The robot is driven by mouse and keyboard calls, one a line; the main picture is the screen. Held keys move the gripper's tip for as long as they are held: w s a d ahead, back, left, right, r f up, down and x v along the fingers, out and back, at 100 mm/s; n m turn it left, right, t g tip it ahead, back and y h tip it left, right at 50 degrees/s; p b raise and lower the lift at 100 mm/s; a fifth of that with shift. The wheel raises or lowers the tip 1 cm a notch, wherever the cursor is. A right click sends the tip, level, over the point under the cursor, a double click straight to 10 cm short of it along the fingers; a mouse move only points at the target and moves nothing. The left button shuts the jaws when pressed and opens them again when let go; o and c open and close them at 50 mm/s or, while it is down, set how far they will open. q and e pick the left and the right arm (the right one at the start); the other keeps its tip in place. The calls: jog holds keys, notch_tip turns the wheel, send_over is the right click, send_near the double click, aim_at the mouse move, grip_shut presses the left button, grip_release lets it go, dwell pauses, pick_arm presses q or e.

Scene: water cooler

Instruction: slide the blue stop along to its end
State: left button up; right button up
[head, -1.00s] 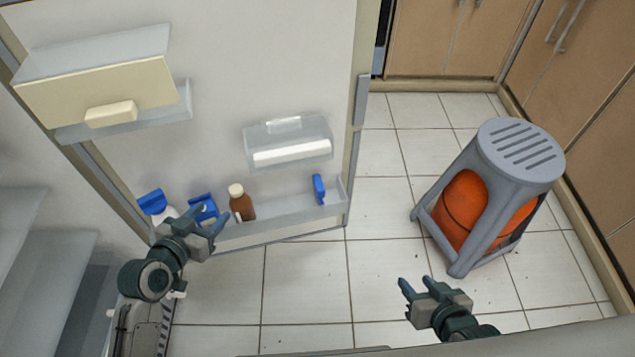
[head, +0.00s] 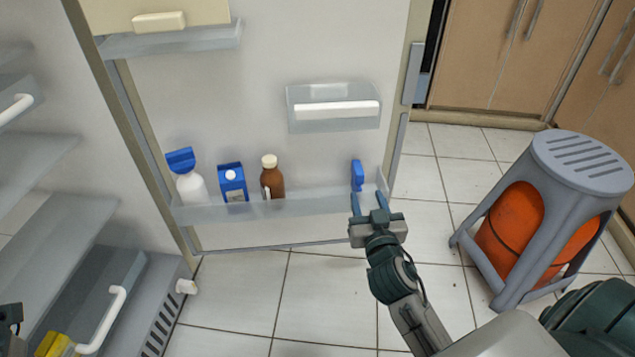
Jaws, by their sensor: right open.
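The blue stop (head: 357,175) stands upright near the right end of the low shelf (head: 310,204) on the open fridge door. My right gripper (head: 368,196) is open, just in front of and below the stop. Its left finger is close under the stop; I cannot tell whether they touch. Nothing is between its fingers. My left gripper is not in view; only a dark piece, perhaps of my left arm, shows at the lower left edge.
On the shelf left of the stop stand a brown bottle (head: 272,178), a blue carton (head: 233,182) and a white blue-capped bottle (head: 188,178). A clear bin (head: 310,122) hangs above. A grey stool (head: 583,160) with an orange ball (head: 515,226) stands right.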

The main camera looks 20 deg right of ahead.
aim_at(358, 167)
jog(key=b+x, duration=0.1)
jog(key=x, duration=0.9)
jog(key=shift+w+d, duration=0.15)
jog(key=shift+w, duration=0.25)
grip_shut()
